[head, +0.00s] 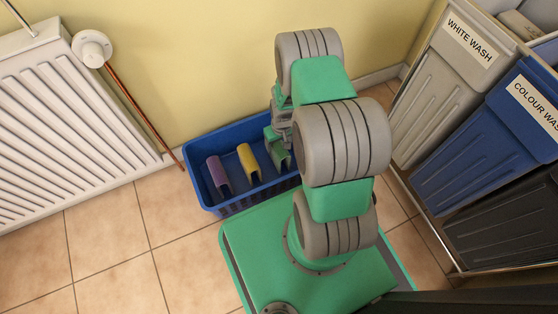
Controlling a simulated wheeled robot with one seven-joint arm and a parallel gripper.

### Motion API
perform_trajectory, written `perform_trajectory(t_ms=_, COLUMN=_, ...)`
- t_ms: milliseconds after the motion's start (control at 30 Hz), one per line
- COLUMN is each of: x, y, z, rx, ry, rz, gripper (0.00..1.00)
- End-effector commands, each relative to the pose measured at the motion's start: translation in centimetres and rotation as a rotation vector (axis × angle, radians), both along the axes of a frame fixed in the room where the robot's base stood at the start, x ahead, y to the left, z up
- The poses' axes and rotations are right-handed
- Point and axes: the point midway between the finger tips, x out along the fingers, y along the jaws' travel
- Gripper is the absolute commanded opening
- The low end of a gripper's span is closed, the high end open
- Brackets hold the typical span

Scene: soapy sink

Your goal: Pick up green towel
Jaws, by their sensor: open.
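A grey-green folded towel (281,159) lies in the right part of a blue basket (254,203) on the floor, as the rightmost of three towels there. My arm hides part of it. My gripper (275,142) is over the right part of the basket, just above or at the green towel in this view. Its jaws are open, though the fingertips are small and partly hidden. I cannot tell whether they touch the towel.
A purple towel (218,173) and a yellow towel (249,164) lie in the same basket, left of the green one. A white radiator (70,125) is at left. White (445,80) and blue (485,140) wash bins stand at right. Tiled floor (120,250) is clear at lower left.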

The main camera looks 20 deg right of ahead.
Motion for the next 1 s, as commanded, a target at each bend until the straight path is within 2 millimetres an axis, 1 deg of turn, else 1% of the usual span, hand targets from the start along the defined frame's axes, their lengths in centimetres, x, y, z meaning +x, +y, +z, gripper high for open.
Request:
perform_trajectory(t_ms=33, x=0.0, y=0.0, z=-1.0, rx=0.000, ry=0.000, rz=0.000, gripper=0.71)
perform_trajectory(t_ms=267, x=0.1, y=0.1, z=-3.8, rx=0.000, ry=0.000, rz=0.000, gripper=0.71)
perform_trajectory(t_ms=400, x=0.0, y=0.3, z=-6.6, rx=0.000, ry=0.002, rz=0.000, gripper=0.71)
perform_trajectory(t_ms=467, x=0.1, y=0.3, z=-7.4, rx=0.000, ry=0.002, rz=0.000, gripper=0.71)
perform_trajectory(t_ms=533, x=0.3, y=0.3, z=-7.6, rx=0.000, ry=0.001, rz=0.000, gripper=0.71)
perform_trajectory(t_ms=700, x=0.3, y=0.3, z=-7.4, rx=0.000, ry=0.001, rz=0.000, gripper=0.71)
perform_trajectory(t_ms=767, x=0.3, y=0.3, z=-7.3, rx=0.000, ry=0.001, rz=0.000, gripper=0.67)
perform_trajectory(t_ms=1000, x=0.3, y=0.3, z=-7.3, rx=0.000, ry=0.001, rz=0.000, gripper=0.47)
